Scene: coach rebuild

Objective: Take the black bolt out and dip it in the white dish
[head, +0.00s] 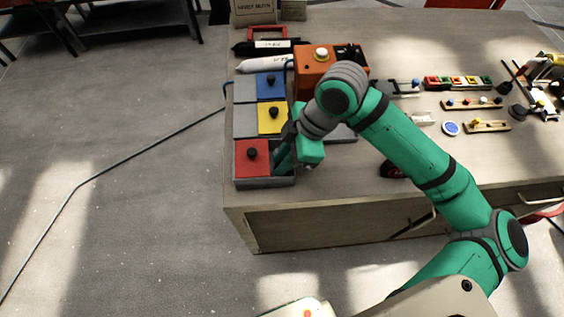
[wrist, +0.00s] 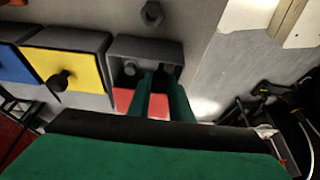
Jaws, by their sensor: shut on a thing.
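My gripper (head: 281,160) reaches down at the right side of the red-lidded box (head: 262,183). In the wrist view my green fingers (wrist: 160,80) point into the open part of this grey box (wrist: 148,48), beside its red lid (wrist: 124,100). They are shut on a small dark thing that looks like the black bolt; the fingers and shadow hide most of it. Another round dark piece (wrist: 130,68) sits inside to the left. A small round white dish (head: 451,128) with a blue middle lies on the table to the right.
Boxes with yellow (head: 271,118) and blue (head: 270,85) lids and black knobs stand behind the red one. A hex nut (wrist: 152,13) lies near the open box. An orange box (head: 312,72) stands at the back. Small racks (head: 458,83) stand right, beyond my arm.

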